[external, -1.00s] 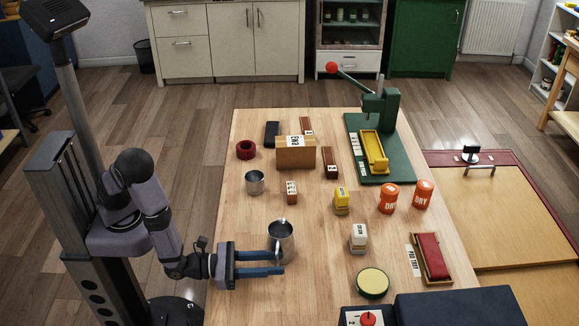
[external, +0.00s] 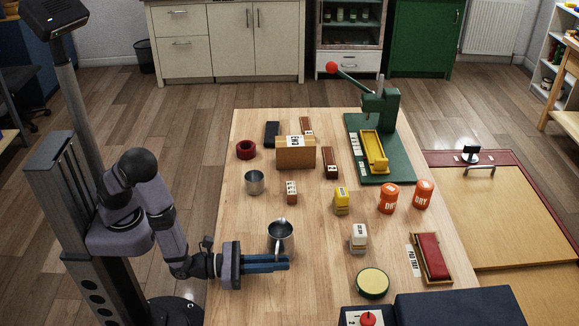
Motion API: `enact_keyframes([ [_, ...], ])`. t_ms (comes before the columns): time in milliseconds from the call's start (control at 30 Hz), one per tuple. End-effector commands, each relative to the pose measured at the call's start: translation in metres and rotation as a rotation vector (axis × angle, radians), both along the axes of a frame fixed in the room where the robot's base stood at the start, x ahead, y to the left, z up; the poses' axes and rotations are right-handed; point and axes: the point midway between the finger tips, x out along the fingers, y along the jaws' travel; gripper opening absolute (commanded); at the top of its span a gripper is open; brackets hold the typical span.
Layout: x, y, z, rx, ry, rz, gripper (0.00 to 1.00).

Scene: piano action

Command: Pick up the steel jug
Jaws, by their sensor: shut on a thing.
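The steel jug (external: 281,237) stands upright near the left front part of the wooden table. Its dark open top and spout show, and its lower part is partly hidden by my fingers. My gripper (external: 284,262) reaches in from the left, low over the table, with its blue fingers lying level across the jug's near side. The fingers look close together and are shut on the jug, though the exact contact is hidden. I cannot tell any gap between the jug and the table.
A smaller steel cup (external: 254,182) stands behind the jug. A white block-shaped bottle (external: 358,238) and a round cream-topped tin (external: 372,283) are to its right. A small dotted block (external: 291,191) is behind. The table between the jug and the tin is clear.

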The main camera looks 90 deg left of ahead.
Motion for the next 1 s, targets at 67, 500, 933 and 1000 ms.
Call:
enact_keyframes([
  [67,0.000,0.000,0.001,-0.001,0.001,-0.001,0.00],
  [500,0.000,0.000,0.021,-0.002,-0.002,-0.001,0.00],
  [933,0.000,0.000,0.058,-0.002,-0.003,-0.001,0.00],
  [1000,0.000,0.000,0.064,-0.003,-0.003,-0.001,0.00],
])
